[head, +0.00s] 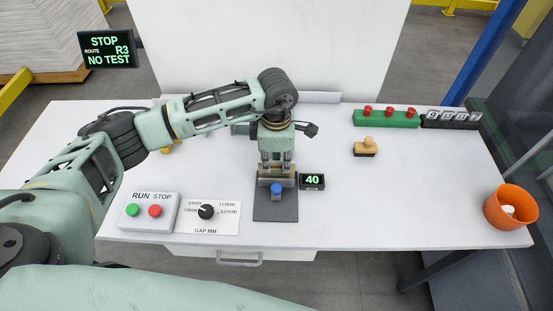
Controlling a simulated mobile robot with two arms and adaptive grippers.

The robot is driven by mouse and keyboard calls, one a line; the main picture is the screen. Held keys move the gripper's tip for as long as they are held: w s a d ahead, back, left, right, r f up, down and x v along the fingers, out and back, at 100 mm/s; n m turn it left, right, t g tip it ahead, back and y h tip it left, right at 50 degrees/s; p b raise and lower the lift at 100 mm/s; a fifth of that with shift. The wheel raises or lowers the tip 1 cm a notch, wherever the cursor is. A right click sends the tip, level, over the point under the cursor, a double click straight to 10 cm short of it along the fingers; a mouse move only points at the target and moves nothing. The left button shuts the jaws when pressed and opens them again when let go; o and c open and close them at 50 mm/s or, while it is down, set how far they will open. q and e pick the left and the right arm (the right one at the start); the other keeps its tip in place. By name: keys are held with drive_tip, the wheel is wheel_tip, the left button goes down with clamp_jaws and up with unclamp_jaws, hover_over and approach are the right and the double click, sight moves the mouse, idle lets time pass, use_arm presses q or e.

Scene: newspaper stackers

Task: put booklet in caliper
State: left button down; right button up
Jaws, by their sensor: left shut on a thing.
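The caliper is a dark base plate (276,211) with a blue knob (276,189) at the middle of the table. A small black display (312,181) beside it reads 40. My left gripper (276,166) points down right over the back of the caliper. It is shut on a thin tan piece (276,171), which looks like the booklet. My gripper hides much of this piece, and I cannot tell whether it sits between the caliper's jaws. My right gripper is not in view.
A run/stop box (148,211) and a gap dial panel (207,215) stand at front left. A wooden stamp (365,148), a green block with red knobs (386,118), a number counter (452,119) and an orange bowl (511,207) are right. The table between caliper and bowl is clear.

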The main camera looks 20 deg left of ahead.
use_arm(q)
drive_tip(key=shift+f, duration=0.2)
drive_tip(key=c, duration=1.9)
unclamp_jaws()
drive_tip(key=shift+o, duration=0.2)
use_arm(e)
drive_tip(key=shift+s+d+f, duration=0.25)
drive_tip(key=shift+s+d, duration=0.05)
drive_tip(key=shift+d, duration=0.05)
use_arm(q)
drive_tip(key=shift+r, duration=0.15)
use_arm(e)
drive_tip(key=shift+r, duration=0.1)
use_arm(q)
drive_tip(key=shift+r, duration=0.2)
wheel_tip(320, 180, up, 12)
drive_tip(key=b, duration=0.3)
drive_tip(key=shift+f, duration=0.15)
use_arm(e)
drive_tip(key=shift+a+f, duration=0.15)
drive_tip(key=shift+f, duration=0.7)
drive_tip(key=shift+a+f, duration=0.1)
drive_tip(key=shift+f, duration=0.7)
